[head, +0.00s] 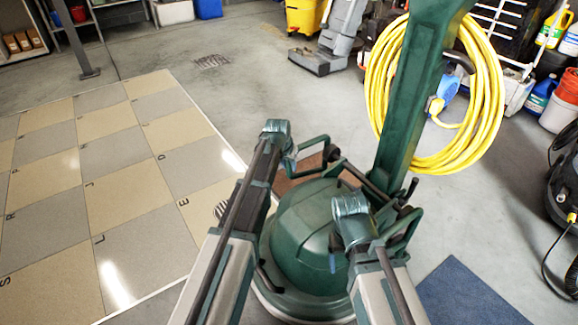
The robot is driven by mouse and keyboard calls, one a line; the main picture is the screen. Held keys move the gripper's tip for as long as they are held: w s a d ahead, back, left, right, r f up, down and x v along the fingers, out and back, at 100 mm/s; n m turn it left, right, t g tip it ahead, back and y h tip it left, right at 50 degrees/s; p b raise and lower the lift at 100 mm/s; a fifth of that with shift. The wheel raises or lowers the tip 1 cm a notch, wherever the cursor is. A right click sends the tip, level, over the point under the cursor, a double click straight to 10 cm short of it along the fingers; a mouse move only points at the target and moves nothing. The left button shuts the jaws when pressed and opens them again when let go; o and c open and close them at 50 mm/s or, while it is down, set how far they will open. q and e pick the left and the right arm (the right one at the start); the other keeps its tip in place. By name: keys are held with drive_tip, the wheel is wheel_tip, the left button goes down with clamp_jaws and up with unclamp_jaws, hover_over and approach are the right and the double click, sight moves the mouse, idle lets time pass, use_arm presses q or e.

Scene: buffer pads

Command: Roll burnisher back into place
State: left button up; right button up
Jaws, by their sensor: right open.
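The burnisher (305,235) is a green machine with a rounded, domed base and a tall green upright post (415,90). It stands on the grey floor just in front of me, its base partly hidden by my arms. A yellow cable (490,95) hangs coiled on its upright. My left gripper (308,158) is at the far left side of the dome; its fingers overlap green parts behind, so its hold is unclear. My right gripper (400,232) is open beside the foot of the upright, over the right side of the base. Whether either touches the machine is unclear.
Tan and grey checkered tiles (125,190) with letters lie at left. A blue mat (465,295) lies at lower right. A grey machine (335,45) and yellow bucket (304,15) stand behind. A dark vacuum (565,190) and bottles are at right.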

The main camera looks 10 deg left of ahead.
use_arm(q)
clamp_jaws()
idle(1.1)
